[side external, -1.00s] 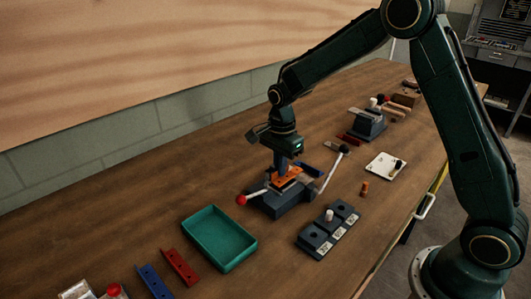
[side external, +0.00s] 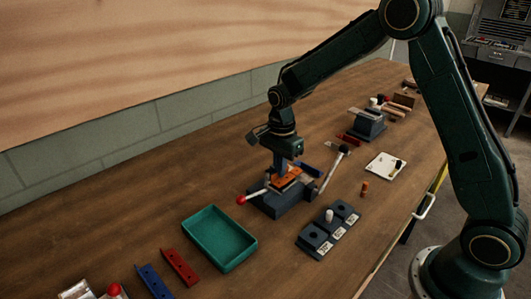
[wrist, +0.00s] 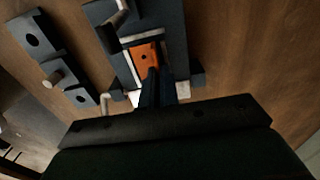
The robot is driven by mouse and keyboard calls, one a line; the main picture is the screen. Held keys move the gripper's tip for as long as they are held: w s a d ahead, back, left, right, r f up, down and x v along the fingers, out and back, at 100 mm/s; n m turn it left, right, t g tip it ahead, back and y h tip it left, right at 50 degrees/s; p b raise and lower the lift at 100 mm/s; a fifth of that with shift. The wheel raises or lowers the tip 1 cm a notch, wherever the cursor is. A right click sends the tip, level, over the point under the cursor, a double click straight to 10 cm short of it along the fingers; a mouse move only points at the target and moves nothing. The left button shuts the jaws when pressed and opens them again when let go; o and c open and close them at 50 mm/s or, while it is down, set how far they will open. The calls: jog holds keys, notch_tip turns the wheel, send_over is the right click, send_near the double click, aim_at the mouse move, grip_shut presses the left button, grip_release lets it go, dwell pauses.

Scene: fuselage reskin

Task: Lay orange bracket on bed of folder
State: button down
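The orange bracket (side external: 287,181) is at the bed of the dark folder (side external: 283,206), at the middle of the bench. In the wrist view the orange bracket (wrist: 144,54) appears flat within the folder's pale-edged bed (wrist: 139,38). My gripper (side external: 283,172) points straight down over it. In the wrist view the fingertips (wrist: 155,72) are close together over the bracket's near end, which they hide. They look shut on it. I cannot tell whether the bracket fully touches the bed.
The folder's red-knobbed lever (side external: 241,200) sticks out left and its black-knobbed lever (side external: 343,150) rises at right. A teal tray (side external: 219,238) and blue (side external: 154,281) and red (side external: 180,267) brackets lie front left. A dark block with holes (side external: 328,231) stands front right.

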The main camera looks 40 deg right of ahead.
jog(key=shift+f, duration=0.5)
jog(key=c, duration=1.6)
grip_release()
jog(key=shift+r, duration=0.15)
notch_tip(320, 180, up, 14)
jog(key=shift+f, duration=0.2)
jog(key=shift+s+r, duration=0.1)
